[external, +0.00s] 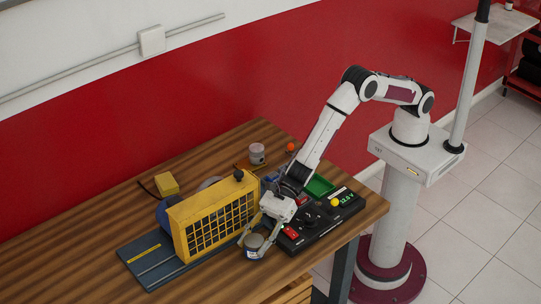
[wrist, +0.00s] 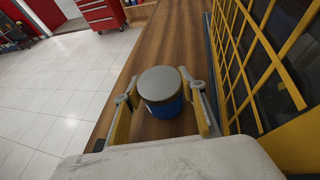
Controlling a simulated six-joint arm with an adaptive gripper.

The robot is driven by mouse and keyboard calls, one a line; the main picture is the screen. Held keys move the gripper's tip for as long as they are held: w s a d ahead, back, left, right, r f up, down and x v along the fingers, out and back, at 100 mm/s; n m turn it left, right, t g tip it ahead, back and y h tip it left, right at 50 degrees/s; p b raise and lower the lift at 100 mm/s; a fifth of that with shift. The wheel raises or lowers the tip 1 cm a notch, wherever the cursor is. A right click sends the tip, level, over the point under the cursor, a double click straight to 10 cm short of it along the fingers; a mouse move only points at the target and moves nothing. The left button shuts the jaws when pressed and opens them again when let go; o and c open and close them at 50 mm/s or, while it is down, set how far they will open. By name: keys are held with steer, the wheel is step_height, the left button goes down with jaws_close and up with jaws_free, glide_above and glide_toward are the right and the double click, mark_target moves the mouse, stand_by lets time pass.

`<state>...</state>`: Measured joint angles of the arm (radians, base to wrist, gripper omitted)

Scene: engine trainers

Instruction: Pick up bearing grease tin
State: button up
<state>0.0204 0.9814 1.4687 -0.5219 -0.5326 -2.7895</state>
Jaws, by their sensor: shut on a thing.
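The bearing grease tin is a short round tin with a blue side and a plain grey lid; it shows in the wrist view (wrist: 160,84) between the two fingers. My gripper (wrist: 162,105) has one finger on each side of it and is shut on it. In the external view the tin (external: 254,241) is low in my gripper (external: 256,244), near the front edge of the table, just right of the yellow grille frame. The tin looks upright. Its underside is hidden, so I cannot tell whether it touches the table. No label is readable.
The yellow grille frame (external: 213,222) stands close on a blue base plate (external: 150,262). A black control box (external: 322,219) lies to the right, with a green tray (external: 319,186) behind it. A pale tin (external: 257,153) stands farther back. The left tabletop (external: 70,245) is clear.

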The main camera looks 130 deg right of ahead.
mark_target(253, 243)
step_height(253, 243, up, 17)
steer(key=shift+r, duration=0.2)
stand_by(0.5)
